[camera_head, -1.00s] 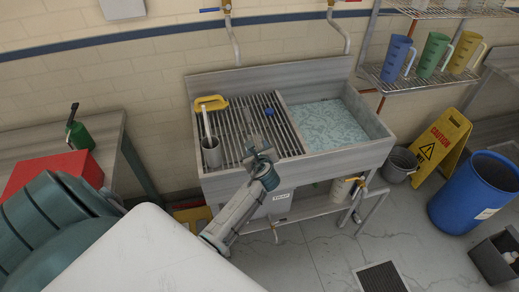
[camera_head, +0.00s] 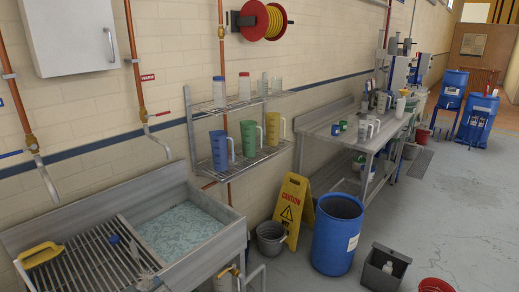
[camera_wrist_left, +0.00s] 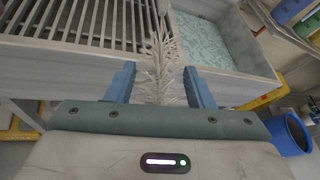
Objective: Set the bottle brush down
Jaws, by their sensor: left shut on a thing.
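The bottle brush (camera_wrist_left: 161,62) is pale and bristly. In the left wrist view it stands between the two blue fingers of my left gripper (camera_wrist_left: 159,76), which is shut on it. Its bristles point away from the gripper, in front of the sink's slatted draining rack. In the head view bristles (camera_head: 146,279) show at the bottom edge, over the rack (camera_head: 85,266); the gripper itself is out of that view. Whether the brush touches the rack cannot be told. My right gripper is in neither view.
The sink basin (camera_head: 187,234) holds bluish water right of the rack. A yellow-handled item (camera_head: 40,254) lies on the rack's left. A grey bucket (camera_head: 271,238), wet-floor sign (camera_head: 291,208) and blue barrel (camera_head: 336,236) stand right of the sink.

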